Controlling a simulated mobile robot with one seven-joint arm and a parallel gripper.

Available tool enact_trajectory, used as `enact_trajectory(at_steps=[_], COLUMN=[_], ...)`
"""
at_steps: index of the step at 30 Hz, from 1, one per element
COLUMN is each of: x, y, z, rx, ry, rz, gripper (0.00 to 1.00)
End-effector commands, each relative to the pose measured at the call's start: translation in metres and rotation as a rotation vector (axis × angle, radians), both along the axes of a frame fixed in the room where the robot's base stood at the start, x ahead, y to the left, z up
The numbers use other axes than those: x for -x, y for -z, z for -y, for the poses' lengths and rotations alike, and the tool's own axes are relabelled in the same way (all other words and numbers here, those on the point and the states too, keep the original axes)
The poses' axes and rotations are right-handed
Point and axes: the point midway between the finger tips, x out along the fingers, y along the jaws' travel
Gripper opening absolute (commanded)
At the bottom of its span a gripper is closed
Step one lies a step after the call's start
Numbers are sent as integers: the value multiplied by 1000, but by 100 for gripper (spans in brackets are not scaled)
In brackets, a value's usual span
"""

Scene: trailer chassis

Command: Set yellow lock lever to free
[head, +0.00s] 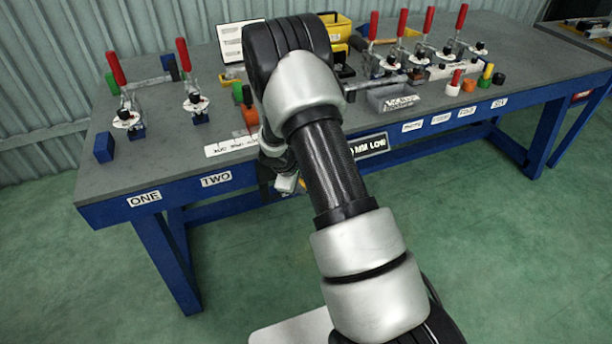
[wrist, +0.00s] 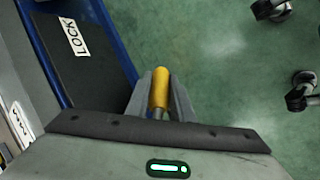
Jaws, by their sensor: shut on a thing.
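The yellow lock lever (wrist: 161,86) shows in the wrist view as a short yellow cylinder on a metal stem. My gripper (wrist: 160,98) is shut on it, with one grey finger on each side and the yellow end showing between them. In the head view my gripper (head: 288,184) is at the front edge of the bench, mostly hidden behind my arm. A white label reading LOCK (wrist: 74,37) is on a dark panel left of the lever in the wrist view. The lever's base and any free marking are hidden.
The grey bench (head: 110,180) with a blue frame carries several red-handled clamps (head: 186,75), coloured cylinders and a grey tray (head: 385,98). Labels ONE (head: 144,198) and TWO (head: 216,180) are on its front edge. The green floor (head: 500,250) in front is open.

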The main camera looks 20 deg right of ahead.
Motion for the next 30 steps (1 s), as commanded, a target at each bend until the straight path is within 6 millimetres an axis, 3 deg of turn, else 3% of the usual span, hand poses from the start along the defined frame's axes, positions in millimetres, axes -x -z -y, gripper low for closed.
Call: enact_trajectory(at_steps=[15,30], x=[1,0], y=[9,15], z=[-27,-37], rx=[-407,-517], ry=[6,0], rz=[-11,-17], gripper=[0,0])
